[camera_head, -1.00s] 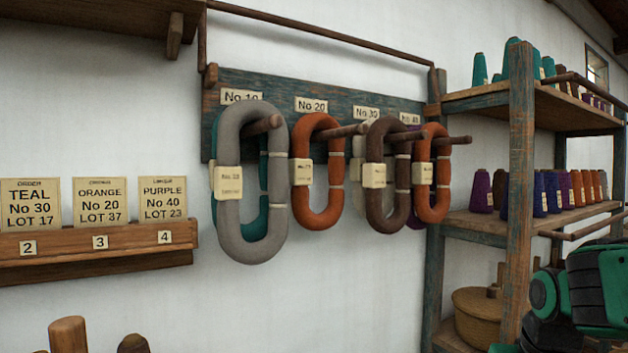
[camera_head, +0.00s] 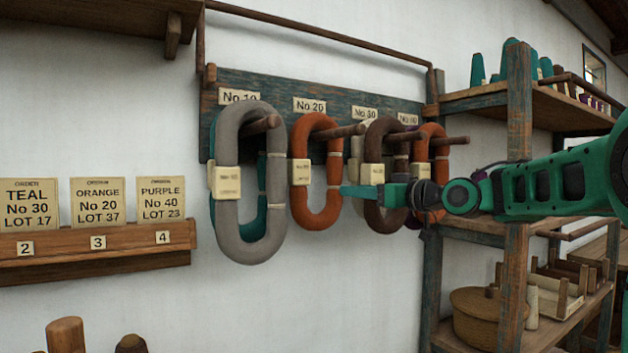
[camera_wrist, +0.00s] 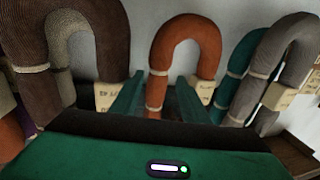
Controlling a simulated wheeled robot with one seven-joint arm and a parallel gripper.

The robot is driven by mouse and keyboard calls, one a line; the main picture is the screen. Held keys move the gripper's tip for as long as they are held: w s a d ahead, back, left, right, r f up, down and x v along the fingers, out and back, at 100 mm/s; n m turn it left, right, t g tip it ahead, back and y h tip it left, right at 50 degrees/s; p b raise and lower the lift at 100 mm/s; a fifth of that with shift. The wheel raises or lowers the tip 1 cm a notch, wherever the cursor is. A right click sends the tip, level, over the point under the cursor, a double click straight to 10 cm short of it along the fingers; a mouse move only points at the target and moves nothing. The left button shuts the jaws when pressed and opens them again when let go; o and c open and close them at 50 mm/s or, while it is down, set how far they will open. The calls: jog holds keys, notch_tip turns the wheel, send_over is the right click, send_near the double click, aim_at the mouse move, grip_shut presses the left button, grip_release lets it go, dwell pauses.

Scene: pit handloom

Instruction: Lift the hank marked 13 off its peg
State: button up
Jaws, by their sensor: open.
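Several hanks hang on pegs: a grey hank (camera_head: 228,205) with a teal hank (camera_head: 263,170) behind it, an orange hank (camera_head: 330,215), a brown hank (camera_head: 376,150) with a pale one (camera_head: 355,150) behind, and another orange hank (camera_head: 436,135) at the right. Each front hank has a cream tag; I cannot read 13 on any. My gripper (camera_head: 343,190) is open and empty, low beside the middle orange hank. In the wrist view, that orange hank (camera_wrist: 185,40) shows between the finger lines (camera_wrist: 160,100), with the brown hank (camera_wrist: 110,40) left and the grey hank (camera_wrist: 285,50) right.
The peg board (camera_head: 300,88) carries number labels above the pegs. A rack of order cards (camera_head: 100,255) is at the left. A shelf unit (camera_head: 519,100) with yarn cones stands at the right behind my arm. Neighbouring hanks hang close on both sides of the middle orange hank.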

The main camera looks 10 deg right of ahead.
aim_at(339, 202)
jog(key=shift+x, duration=3.5)
jog(key=shift+r, duration=0.1)
jog(key=c, duration=0.8)
